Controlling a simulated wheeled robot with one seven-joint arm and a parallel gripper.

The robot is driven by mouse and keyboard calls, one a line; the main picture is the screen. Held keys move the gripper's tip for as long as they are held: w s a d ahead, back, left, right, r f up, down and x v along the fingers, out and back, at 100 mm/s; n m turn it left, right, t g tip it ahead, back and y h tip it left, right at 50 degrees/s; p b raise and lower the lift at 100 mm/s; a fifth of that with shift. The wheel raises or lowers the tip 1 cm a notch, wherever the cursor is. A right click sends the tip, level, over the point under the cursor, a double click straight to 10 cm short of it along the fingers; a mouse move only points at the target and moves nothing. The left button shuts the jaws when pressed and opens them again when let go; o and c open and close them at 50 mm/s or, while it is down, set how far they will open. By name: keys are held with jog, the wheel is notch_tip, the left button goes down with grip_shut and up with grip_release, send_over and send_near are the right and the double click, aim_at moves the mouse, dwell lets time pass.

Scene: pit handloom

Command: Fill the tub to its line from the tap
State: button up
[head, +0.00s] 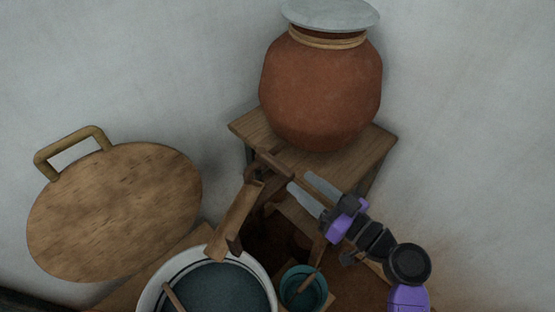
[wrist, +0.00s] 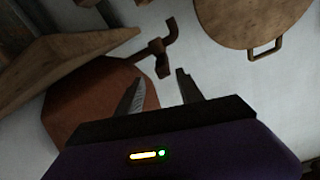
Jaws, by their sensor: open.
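The tub (head: 262,272) is white with a dark line inside its rim; it is cut off by the bottom edge of the head view. Dark teal liquid (head: 215,287) shows in it, and a stick leans inside. The brown tap (head: 273,162) sticks out below the clay pot (head: 320,90); it also shows in the wrist view (wrist: 160,48). A sloping wooden chute (head: 236,218) runs from below the tap to the tub's rim. My gripper (head: 299,180) is open and empty, just right of the tap. In the wrist view its fingers (wrist: 160,88) point towards the tap, apart from it.
The pot stands on a wooden stand (head: 380,146) and wears a grey lid (head: 330,14). A round wooden board with a handle (head: 115,210) leans at the left wall. A small teal pot (head: 290,277) with a stick stands right of the tub.

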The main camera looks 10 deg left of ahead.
aim_at(281, 169)
jog(key=shift+s+a+n, duration=0.1)
jog(key=shift+s+n, duration=0.15)
jog(key=shift+n, duration=0.05)
jog(key=shift+w+a, duration=0.1)
jog(key=shift+a, duration=0.05)
jog(key=p+x, duration=0.2)
jog(key=x, duration=0.5)
jog(key=shift+w+a, duration=0.15)
jog(key=shift+a, duration=0.1)
grip_shut()
dwell(1.0)
